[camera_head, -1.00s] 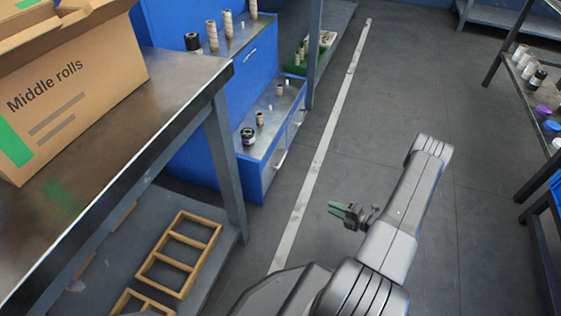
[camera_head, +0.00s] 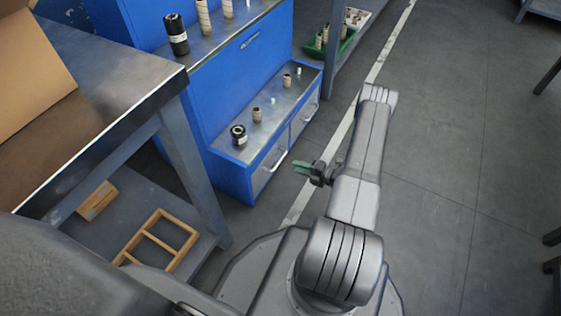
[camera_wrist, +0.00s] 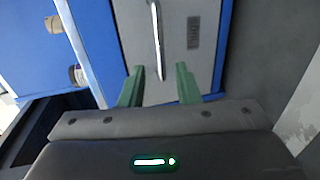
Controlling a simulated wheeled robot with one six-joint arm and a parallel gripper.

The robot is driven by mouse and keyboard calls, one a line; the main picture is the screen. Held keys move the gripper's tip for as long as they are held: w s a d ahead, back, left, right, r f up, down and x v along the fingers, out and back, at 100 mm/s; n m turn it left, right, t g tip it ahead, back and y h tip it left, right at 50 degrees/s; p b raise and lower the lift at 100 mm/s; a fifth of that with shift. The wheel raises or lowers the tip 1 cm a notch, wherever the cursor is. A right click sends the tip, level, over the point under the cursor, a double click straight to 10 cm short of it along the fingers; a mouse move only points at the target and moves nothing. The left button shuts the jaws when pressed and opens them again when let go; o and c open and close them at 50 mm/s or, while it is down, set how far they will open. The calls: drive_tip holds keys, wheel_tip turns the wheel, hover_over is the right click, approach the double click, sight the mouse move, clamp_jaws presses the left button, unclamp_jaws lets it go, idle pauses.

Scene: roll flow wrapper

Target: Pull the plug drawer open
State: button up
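The blue cabinet (camera_head: 225,178) has two grey drawer fronts low on its aisle side. The nearer drawer front (camera_head: 266,175) has a pale bar handle (camera_head: 276,163), and the farther drawer front (camera_head: 305,115) has one too. Both look shut. I cannot read which is the plug drawer. My gripper (camera_head: 298,168), with green fingers, is open and empty, just right of the nearer handle. In the wrist view my gripper (camera_wrist: 161,82) faces a grey drawer front (camera_wrist: 132,35). Its bar handle (camera_wrist: 156,40) lies ahead of the gap between the fingers, apparently not touching them.
A spool (camera_head: 239,135) and small rolls stand on the cabinet's lower ledge. A metal table (camera_head: 125,100) with a cardboard box (camera_head: 30,70) is at left, wooden frames (camera_head: 160,240) on its lower shelf.

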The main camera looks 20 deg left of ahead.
sight(280, 161)
drive_tip(key=b+x, duration=0.2)
drive_tip(key=x, duration=0.7)
drive_tip(key=shift+a+b, duration=0.25)
drive_tip(key=shift+b, duration=0.05)
drive_tip(key=shift+c, duration=0.2)
clamp_jaws()
